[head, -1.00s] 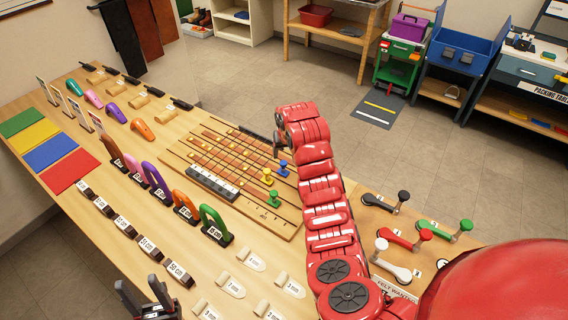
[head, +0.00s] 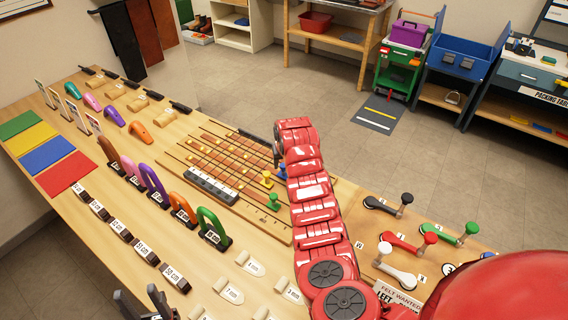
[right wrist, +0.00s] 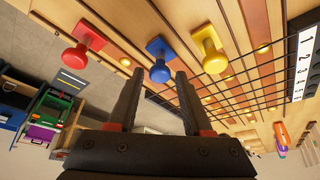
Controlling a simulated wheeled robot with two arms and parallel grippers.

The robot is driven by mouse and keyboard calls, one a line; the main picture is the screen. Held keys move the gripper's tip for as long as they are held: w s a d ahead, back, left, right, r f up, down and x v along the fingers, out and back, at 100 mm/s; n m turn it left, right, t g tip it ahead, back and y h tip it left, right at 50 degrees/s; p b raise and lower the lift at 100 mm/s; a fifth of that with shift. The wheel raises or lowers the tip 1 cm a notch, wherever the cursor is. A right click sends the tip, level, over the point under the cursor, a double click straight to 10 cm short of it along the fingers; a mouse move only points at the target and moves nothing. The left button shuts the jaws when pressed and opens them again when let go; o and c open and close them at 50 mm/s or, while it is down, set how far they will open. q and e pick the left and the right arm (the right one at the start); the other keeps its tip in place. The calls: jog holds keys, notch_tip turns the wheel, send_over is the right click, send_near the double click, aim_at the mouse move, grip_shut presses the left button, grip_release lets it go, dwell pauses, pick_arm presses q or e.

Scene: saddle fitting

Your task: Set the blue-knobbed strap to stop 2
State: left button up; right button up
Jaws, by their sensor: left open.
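The blue knob (right wrist: 160,68) stands on its strap on the slotted board, between the red knob (right wrist: 77,54) and the yellow knob (right wrist: 213,58) in the right wrist view. My right gripper (right wrist: 158,75) is open. Its fingertips lie on either side of the blue knob in that view; whether they touch it I cannot tell. In the head view the blue knob (head: 283,171) is partly hidden by my right arm, beside the yellow knob (head: 267,179). The numbered strip (head: 212,186) lies across the board. My left gripper (head: 143,303) is open and empty at the bottom edge.
A green knob (head: 273,202) stands on the board's near side. Coloured arches (head: 213,228) and labelled blocks (head: 120,230) stand left of the board. Handled levers (head: 408,242) lie on the right. A wire grid (right wrist: 230,95) shows beside the knobs in the right wrist view.

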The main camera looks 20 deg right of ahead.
grip_shut()
dwell(1.1)
